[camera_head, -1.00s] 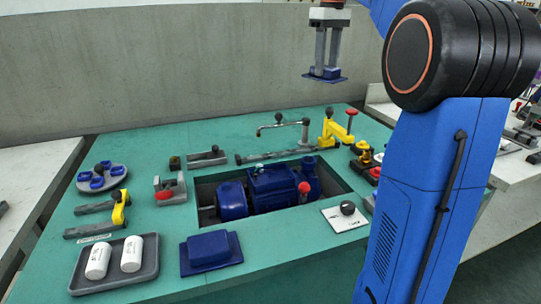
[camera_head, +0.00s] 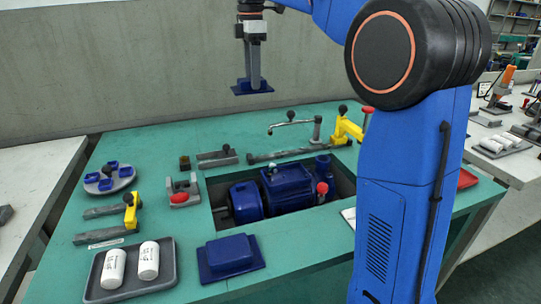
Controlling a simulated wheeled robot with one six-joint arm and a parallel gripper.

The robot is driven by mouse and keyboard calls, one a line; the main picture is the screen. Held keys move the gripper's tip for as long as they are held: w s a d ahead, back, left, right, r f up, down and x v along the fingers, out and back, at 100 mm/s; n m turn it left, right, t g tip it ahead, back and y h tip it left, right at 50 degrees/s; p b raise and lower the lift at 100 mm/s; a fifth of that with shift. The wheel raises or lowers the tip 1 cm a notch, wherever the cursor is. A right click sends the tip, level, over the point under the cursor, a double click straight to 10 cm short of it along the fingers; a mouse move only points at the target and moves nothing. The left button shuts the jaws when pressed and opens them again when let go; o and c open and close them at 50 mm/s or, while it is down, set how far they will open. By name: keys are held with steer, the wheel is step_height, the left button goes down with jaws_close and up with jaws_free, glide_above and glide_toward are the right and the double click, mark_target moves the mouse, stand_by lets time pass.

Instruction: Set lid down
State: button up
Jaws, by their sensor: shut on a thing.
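My gripper (camera_head: 254,82) is shut on a small blue lid (camera_head: 252,87) with a flat flange, held up in the air above the far edge of the green table, seen against the grey wall. The lid hangs level or nearly so and touches nothing below. A blue pump (camera_head: 286,184) sits in the cutout of the table. A larger blue cover-like block (camera_head: 230,255) with a flange lies at the table's front, apart from the gripper.
A grey tray (camera_head: 167,277) holds two white cylinders. A round grey plate (camera_head: 98,186) bears several blue pieces. Yellow clamps (camera_head: 131,212) and a red-knobbed fixture (camera_head: 181,197) stand around the cutout. Bare green table (camera_head: 212,137) shows at the far left.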

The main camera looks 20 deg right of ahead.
step_height(320, 180, down, 18)
steer(key=shift+a+r, duration=0.1)
stand_by(0.6)
steer(key=shift+f, duration=0.2)
steer(key=o, duration=1.1)
steer(key=shift+c, duration=0.2)
